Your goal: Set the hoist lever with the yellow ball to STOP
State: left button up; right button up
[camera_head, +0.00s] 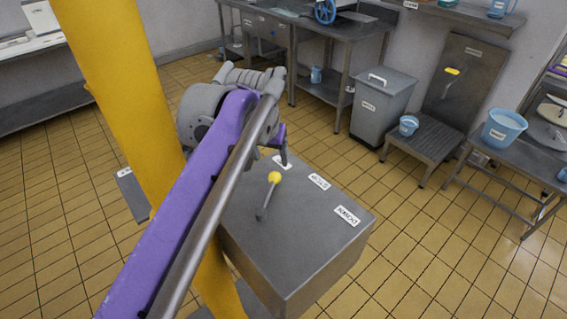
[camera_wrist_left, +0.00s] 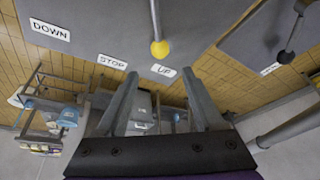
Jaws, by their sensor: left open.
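The hoist lever is a thin rod with a yellow ball (camera_head: 274,177) on the top of a grey box (camera_head: 310,245). In the left wrist view the yellow ball (camera_wrist_left: 160,48) is beside the UP label (camera_wrist_left: 163,70). The STOP label (camera_wrist_left: 112,62) and the DOWN label (camera_wrist_left: 49,29) lie further left. My left gripper (camera_head: 283,152) is open near the box's far edge, close to the ball. In the left wrist view the ball lies just beyond the gap between the fingers (camera_wrist_left: 162,95), not between them. My right gripper is not in view.
A second lever with a dark ball (camera_wrist_left: 284,56) stands to the right in the left wrist view. A grey bin (camera_head: 380,105), a low stool (camera_head: 428,142) and a table with a blue tub (camera_head: 502,130) stand beyond. Tiled floor is clear right of the box.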

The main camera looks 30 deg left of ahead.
aim_at(274, 175)
pick_arm(q)
jog(key=b+x, duration=0.1)
jog(key=x, duration=0.9)
jog(key=shift+s+f, duration=0.15)
jog(key=shift+f, duration=0.1)
grip_shut()
dwell(1.0)
